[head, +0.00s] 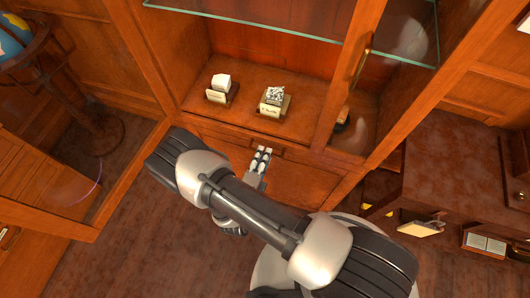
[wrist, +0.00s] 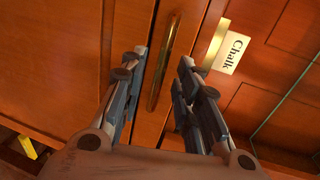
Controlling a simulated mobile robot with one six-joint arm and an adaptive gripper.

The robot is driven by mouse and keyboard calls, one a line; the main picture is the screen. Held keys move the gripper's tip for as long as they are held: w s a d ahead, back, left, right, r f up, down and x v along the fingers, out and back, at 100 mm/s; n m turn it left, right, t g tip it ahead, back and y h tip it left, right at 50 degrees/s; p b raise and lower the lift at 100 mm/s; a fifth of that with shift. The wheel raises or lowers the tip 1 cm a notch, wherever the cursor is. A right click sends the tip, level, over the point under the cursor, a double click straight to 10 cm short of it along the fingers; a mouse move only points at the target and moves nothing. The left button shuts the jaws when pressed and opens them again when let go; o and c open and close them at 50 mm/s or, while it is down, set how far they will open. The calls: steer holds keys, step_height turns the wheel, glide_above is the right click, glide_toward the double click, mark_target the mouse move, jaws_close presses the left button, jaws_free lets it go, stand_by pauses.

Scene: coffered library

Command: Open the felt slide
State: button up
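In the wrist view a long brass handle (wrist: 165,62) is fixed to a reddish wooden front (wrist: 128,32). My gripper (wrist: 158,66) is open, with one finger on each side of the handle and visible gaps to it. No label reading felt is legible, so I cannot tell for certain that this front is the felt slide. In the head view my gripper (head: 263,154) is at the wooden front below the cabinet's shelf, and it hides part of that front.
A card reading "Chalk" (wrist: 230,48) is right of the handle. A glass shelf (head: 300,22) is higher up. A globe (head: 12,35) stands left; a desk (head: 445,165) right.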

steer(key=shift+x, duration=1.4)
steer(key=shift+c, duration=0.2)
jaws_close()
